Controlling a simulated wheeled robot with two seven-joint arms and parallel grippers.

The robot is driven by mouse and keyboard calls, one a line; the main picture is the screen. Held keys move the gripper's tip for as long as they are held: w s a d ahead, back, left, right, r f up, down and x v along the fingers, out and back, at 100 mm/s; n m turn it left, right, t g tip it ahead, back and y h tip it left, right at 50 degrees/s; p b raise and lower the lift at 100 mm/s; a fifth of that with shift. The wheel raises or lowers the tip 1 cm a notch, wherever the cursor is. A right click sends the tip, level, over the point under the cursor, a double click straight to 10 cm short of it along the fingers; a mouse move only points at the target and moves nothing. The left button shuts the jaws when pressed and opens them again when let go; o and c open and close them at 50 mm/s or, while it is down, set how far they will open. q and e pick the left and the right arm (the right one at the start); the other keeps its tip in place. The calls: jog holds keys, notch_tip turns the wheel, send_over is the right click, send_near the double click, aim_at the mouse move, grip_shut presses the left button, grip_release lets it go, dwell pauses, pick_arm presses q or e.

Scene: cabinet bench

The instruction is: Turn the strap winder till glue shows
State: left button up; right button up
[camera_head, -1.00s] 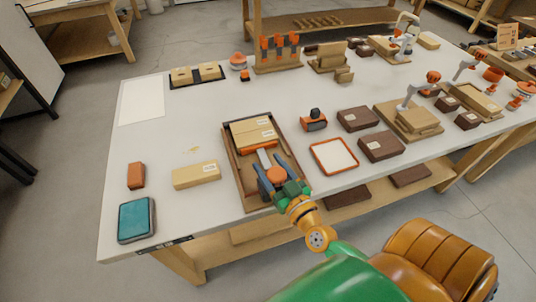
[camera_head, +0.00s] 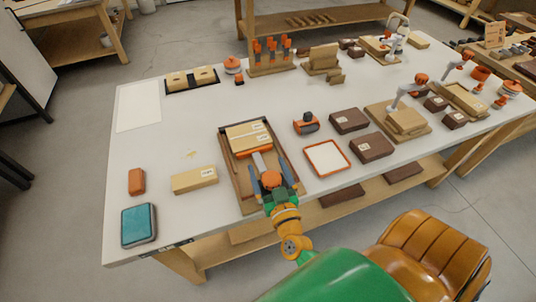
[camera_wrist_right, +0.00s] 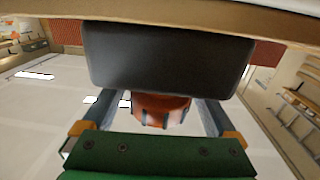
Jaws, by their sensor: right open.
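The strap winder's orange knob (camera_head: 271,180) sits at the near end of a brown wooden tray (camera_head: 227,172). A pale grey shaft (camera_head: 259,162) runs from it to an orange bar against light wooden blocks (camera_head: 248,134) with white labels. My right gripper (camera_head: 272,184) is open, with one blue-grey finger on each side of the knob. In the right wrist view the orange knob (camera_wrist_right: 160,108) lies between the fingers, with visible gaps beside it. A dark grey block hides its upper part there. I cannot make out any glue at the blocks. My left gripper is not in view.
A wooden block (camera_head: 194,180), an orange-brown block (camera_head: 136,181) and a teal-topped box (camera_head: 139,225) lie to the left. An orange-rimmed tray (camera_head: 327,158) and dark boxes (camera_head: 371,147) stand to the right. The white table is clear at the far left middle.

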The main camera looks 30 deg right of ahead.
aim_at(274, 187)
jog(key=v, duration=0.7)
jog(key=shift+s+b, duration=0.1)
jog(key=shift+b, duration=0.3)
jog(key=shift+f, duration=0.1)
dwell(0.9)
